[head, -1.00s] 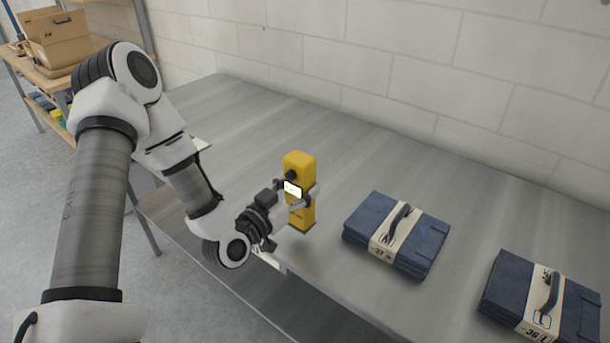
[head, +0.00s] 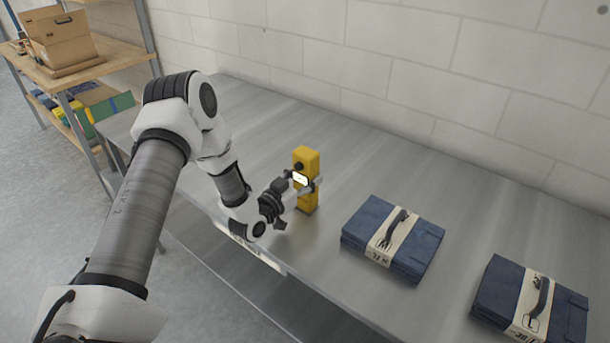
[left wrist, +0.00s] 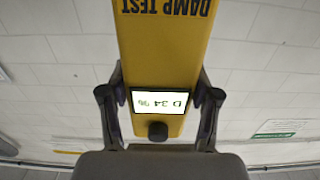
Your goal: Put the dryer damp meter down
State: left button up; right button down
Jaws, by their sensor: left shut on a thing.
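The dryer damp meter (head: 307,160) is a yellow upright block with a black knob and a small lit screen. My left gripper (head: 304,184) is shut on it from the left, around its middle. The meter stands upright at the steel table (head: 250,115); I cannot tell for sure whether its base touches the top. In the left wrist view the meter (left wrist: 165,50) appears upside down between the two fingers, with "DAMP TEST" lettering and a screen that reads D 34 %. My right gripper does not show.
A folded stack of blue jeans (head: 420,245) with a paper band lies right of the meter. A second banded stack (head: 497,285) lies farther right. A block wall (head: 400,70) runs behind the table. Bare tabletop surrounds the meter. A wooden shelf (head: 95,75) with a cardboard box stands far left.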

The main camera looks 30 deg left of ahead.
pick_arm(q)
jog(key=o, duration=1.4)
jog(key=shift+f, duration=0.15)
jog(key=shift+r, duration=0.2)
jog(key=s, duration=1.2)
jog(key=shift+a, duration=0.4)
